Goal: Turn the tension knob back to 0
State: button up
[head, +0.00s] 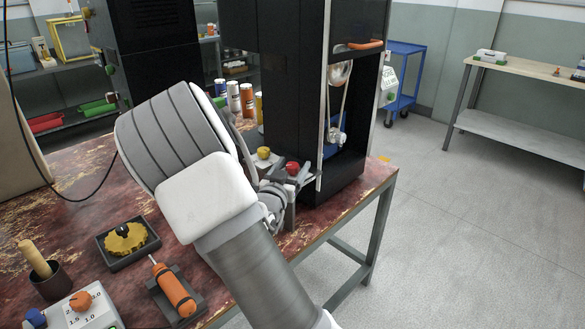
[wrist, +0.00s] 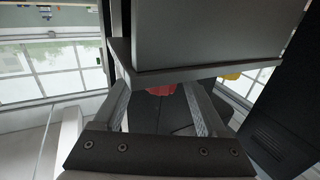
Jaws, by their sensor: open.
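I cannot tell for certain which knob is the tension knob. A red knob (head: 292,168) sits by the foot of the open black machine, on a grey post at the table edge. My gripper (head: 300,178) is open right at this red knob. In the wrist view the red knob (wrist: 161,90) shows partly between the fingers of my gripper (wrist: 158,100), cut off by a grey plate; contact cannot be told. A metal knob (head: 336,135) sits low inside the machine, below a belt and pulley. An orange knob (head: 80,301) sits on a numbered box at lower left.
A yellow knob (head: 263,152) stands behind the red one, close to the black machine (head: 288,100). Its open door edge (head: 323,110) is beside my gripper. A yellow gear (head: 126,238) in a tray and an orange-handled tool (head: 174,290) lie on the worn table.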

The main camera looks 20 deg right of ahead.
jog(key=shift+w+d, duration=0.1)
grip_shut()
dwell(0.3)
